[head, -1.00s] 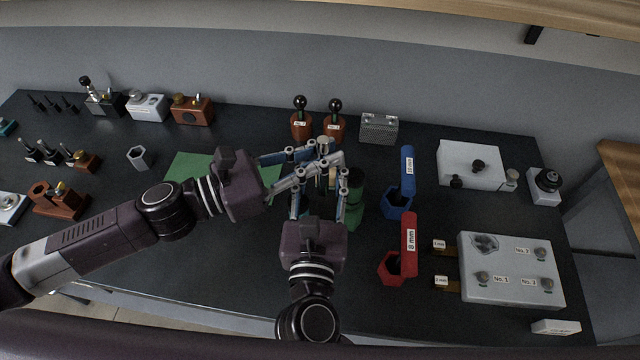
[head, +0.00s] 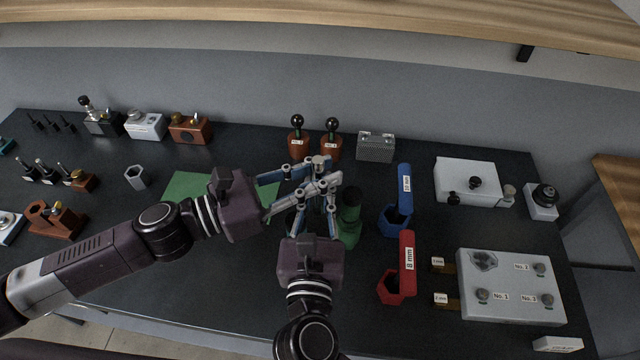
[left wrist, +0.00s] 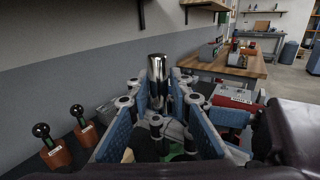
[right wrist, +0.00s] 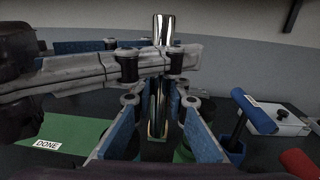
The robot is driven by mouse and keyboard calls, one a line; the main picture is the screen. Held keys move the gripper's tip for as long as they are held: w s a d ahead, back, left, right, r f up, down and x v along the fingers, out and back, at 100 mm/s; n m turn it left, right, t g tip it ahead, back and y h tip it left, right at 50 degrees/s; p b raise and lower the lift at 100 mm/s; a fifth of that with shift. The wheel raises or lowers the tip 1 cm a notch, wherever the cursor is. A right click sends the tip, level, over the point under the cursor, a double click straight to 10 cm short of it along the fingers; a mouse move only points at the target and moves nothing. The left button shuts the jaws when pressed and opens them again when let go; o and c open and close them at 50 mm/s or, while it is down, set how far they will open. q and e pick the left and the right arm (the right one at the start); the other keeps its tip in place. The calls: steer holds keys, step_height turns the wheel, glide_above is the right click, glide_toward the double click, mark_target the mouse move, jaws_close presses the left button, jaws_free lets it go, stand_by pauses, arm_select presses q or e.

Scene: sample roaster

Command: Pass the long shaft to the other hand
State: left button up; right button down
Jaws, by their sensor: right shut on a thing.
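The long shaft is a shiny metal cylinder standing about upright between my two grippers. Its top shows in the head view (head: 319,160), the left wrist view (left wrist: 157,68) and the right wrist view (right wrist: 163,28). My right gripper (head: 318,207) is shut on its lower part. My left gripper (head: 325,178) comes in from the left, higher up, with its fingers on both sides of the shaft; whether its pads press on it cannot be told. The fingers hide the middle of the shaft.
A green bottle-like thing (head: 349,220) stands just right of my right gripper. Beyond it are a blue 10 mm wrench (head: 404,190) and a red 8 mm wrench (head: 407,255). Two black-knobbed handles (head: 331,140) stand behind. A green mat (head: 187,186) lies left.

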arm_select(q)
steer(key=shift+o, duration=1.4)
